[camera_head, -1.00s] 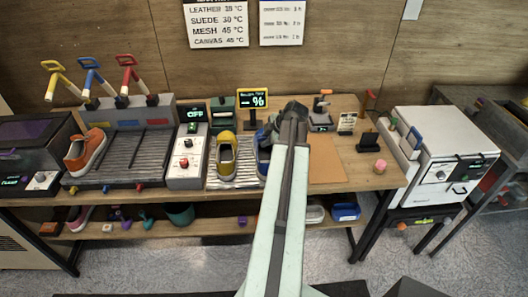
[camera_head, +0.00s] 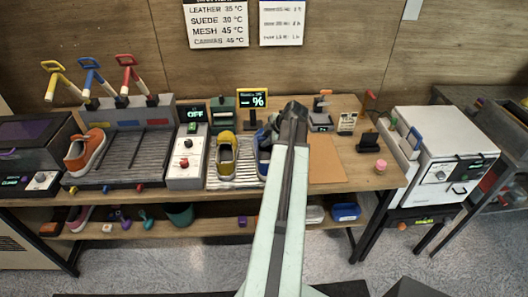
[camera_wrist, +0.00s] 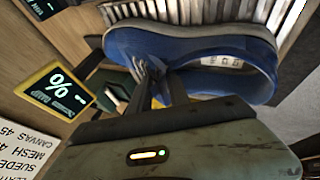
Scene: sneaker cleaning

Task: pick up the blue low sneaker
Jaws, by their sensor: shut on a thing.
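The blue low sneaker (camera_wrist: 200,55) with a pale sole fills the upper part of the wrist view, close beyond my gripper (camera_wrist: 155,85). My gripper's fingers are shut on the sneaker's upper. In the head view the blue sneaker (camera_head: 263,150) shows only in part, right of the yellow sneaker on the ridged rack. My arm covers the rest of it and the fingertips there. I cannot tell whether the sneaker still touches the rack.
A yellow sneaker (camera_head: 227,152) stands close to the left on the ridged rack (camera_head: 236,184). A percent display (camera_head: 252,98) stands behind. A tan mat (camera_head: 326,165) lies clear at right.

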